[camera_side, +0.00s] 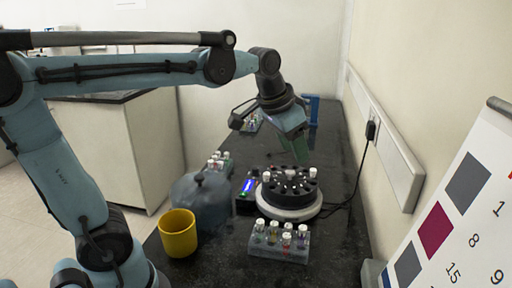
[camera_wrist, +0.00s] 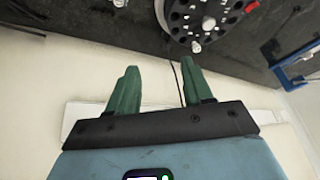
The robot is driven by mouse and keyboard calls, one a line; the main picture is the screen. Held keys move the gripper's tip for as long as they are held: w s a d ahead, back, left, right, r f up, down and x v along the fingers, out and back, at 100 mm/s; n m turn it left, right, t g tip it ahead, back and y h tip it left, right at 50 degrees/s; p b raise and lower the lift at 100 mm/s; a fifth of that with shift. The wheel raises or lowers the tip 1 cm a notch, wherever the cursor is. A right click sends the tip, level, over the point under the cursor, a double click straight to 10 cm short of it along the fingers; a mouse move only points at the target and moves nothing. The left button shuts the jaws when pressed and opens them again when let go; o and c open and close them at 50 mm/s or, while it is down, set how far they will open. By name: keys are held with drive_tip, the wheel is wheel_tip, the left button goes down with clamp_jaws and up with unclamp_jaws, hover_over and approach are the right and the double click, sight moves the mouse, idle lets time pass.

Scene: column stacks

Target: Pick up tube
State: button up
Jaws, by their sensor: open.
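Several small capped tubes stand in a grey rack (camera_side: 279,244) at the front of the black bench. Other white-capped tubes stand in the round black carousel (camera_side: 289,190), which also shows at the top of the wrist view (camera_wrist: 200,17). More capped tubes stand in a rack (camera_side: 217,163) behind the grey rounded object. My gripper (camera_side: 299,158) hangs above the back of the carousel, tilted downward. In the wrist view its two green fingers (camera_wrist: 160,82) are apart with nothing between them. No tube is in my gripper.
A yellow cup (camera_side: 178,233) and a grey rounded object (camera_side: 201,198) stand left of the carousel. A blue rack (camera_side: 311,108) stands at the back. A cable runs from the carousel to the right wall. A numbered chart (camera_side: 463,215) stands at front right.

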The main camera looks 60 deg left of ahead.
drive_tip(key=w+a+r+m+g, duration=0.1)
drive_tip(key=w+a+r+g, duration=0.15)
drive_tip(key=w, duration=0.65)
drive_tip(key=m+g, duration=0.2)
drive_tip(key=g, duration=0.1)
hover_over(313, 170)
drive_tip(key=shift+f, duration=2.25)
drive_tip(key=shift+t, duration=0.25)
drive_tip(key=shift+w+f, duration=0.1)
drive_tip(key=shift+f, duration=5.75)
clamp_jaws()
